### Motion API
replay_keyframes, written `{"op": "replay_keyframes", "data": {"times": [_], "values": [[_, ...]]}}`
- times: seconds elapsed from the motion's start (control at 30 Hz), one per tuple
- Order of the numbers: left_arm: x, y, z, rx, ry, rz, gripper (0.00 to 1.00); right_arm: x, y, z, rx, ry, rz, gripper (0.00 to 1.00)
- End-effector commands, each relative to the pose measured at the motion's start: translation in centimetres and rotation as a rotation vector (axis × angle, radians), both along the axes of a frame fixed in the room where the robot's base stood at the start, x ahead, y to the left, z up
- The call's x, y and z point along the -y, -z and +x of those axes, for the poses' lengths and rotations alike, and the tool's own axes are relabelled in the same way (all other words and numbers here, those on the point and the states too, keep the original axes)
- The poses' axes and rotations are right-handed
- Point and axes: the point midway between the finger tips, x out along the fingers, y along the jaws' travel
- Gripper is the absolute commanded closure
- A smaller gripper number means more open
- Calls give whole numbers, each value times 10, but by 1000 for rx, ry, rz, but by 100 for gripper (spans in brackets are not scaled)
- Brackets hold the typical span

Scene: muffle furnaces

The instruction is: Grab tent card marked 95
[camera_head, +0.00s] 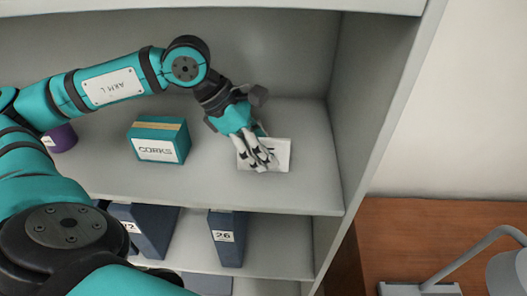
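A white card (279,150) is on the upper shelf towards its right end. No number can be read on it, so I cannot tell if it is the tent card marked 95. My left gripper (264,163) reaches in from the left and its fingers are over the card, covering its middle. The fingers look close together. Whether they touch or hold the card cannot be told. My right gripper is not in view.
A teal box labelled CORKS (157,151) and a purple object (60,138) stand left on the same shelf. The shelf's side wall (375,100) is to the right. Below are dark blue binders, one marked 26 (228,250). A lamp (470,260) stands on a wooden surface (430,235).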

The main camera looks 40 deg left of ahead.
Motion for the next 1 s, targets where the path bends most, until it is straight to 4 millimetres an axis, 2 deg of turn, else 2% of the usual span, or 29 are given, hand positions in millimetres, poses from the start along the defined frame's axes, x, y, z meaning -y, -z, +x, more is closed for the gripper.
{"op": "replay_keyframes", "data": {"times": [0.03, 0.17, 0.2, 0.53, 0.57, 0.6, 1.0], "values": [[0, 0, 0, 1, -1, 0, 70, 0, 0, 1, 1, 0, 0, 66], [0, 0, 0, 1, -1, 0, 87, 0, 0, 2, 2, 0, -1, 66], [0, 0, 0, 1, -1, 0, 89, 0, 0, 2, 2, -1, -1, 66], [-1, -3, 0, 1, -1, 0, 90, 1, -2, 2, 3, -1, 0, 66], [-1, -4, 1, 1, -1, 0, 95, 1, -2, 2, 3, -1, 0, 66], [-1, -6, 1, 1, -1, 0, 100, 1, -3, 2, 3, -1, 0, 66], [-8, -34, 5, 0, -4, 0, 100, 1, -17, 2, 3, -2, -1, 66]]}}
